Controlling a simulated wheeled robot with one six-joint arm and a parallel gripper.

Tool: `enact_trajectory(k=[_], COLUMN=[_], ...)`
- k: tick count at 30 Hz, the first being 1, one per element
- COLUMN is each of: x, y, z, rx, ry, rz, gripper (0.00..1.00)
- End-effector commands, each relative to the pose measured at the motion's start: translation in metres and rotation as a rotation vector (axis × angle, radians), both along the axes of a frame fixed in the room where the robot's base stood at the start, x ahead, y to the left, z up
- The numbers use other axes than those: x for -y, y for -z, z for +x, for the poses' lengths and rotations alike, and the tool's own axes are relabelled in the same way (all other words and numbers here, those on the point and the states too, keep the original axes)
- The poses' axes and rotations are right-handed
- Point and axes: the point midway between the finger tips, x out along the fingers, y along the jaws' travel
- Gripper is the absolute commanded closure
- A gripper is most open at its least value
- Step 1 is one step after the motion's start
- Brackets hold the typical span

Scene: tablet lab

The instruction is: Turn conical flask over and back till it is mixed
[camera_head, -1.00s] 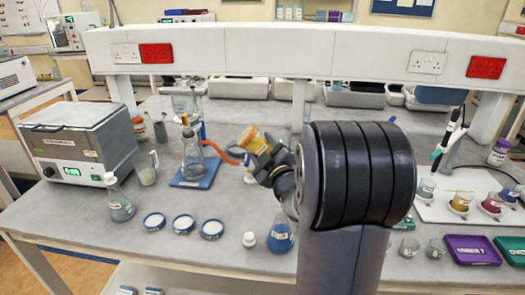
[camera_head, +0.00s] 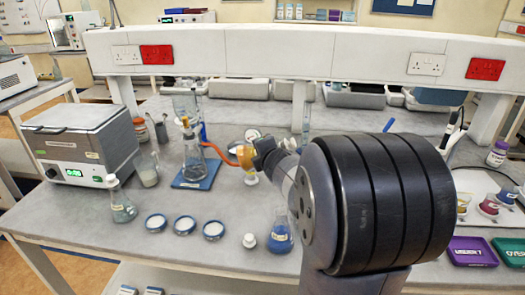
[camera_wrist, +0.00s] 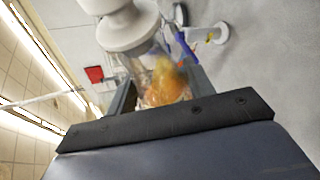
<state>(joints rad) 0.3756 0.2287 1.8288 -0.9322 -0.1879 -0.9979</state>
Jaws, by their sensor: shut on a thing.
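My gripper (camera_head: 258,155) is shut on a conical flask (camera_head: 245,157) with amber-orange liquid, held above the bench left of my arm. In the wrist view the flask (camera_wrist: 160,80) lies between the two fingers (camera_wrist: 160,95), with a large white stopper (camera_wrist: 125,28) at its end. The orange liquid is blurred and looks uneven. The flask looks tipped, but its exact tilt is hard to tell. My wrist hides part of it in the head view.
A glass flask with an orange hose (camera_head: 193,160) stands on a blue mat behind left. A blue-liquid flask (camera_head: 280,238), a small white bottle (camera_head: 249,241) and several round dishes (camera_head: 184,225) stand in front. A grey box instrument (camera_head: 80,140) is at left.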

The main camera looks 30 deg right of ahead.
Motion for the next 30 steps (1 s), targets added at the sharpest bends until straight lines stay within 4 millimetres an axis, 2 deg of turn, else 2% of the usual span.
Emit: enact_trajectory(k=[21, 25, 30], x=[0.0016, 0.0030, 0.0042], y=[0.0023, 0.0027, 0.0028], z=[-0.0009, -0.0018, -0.0024], rx=[-0.524, -0.591, -0.617], ry=[-0.003, -0.001, 0.001], rz=[-0.841, -0.945, -0.988], gripper=[0.81, 0.81, 0.81])
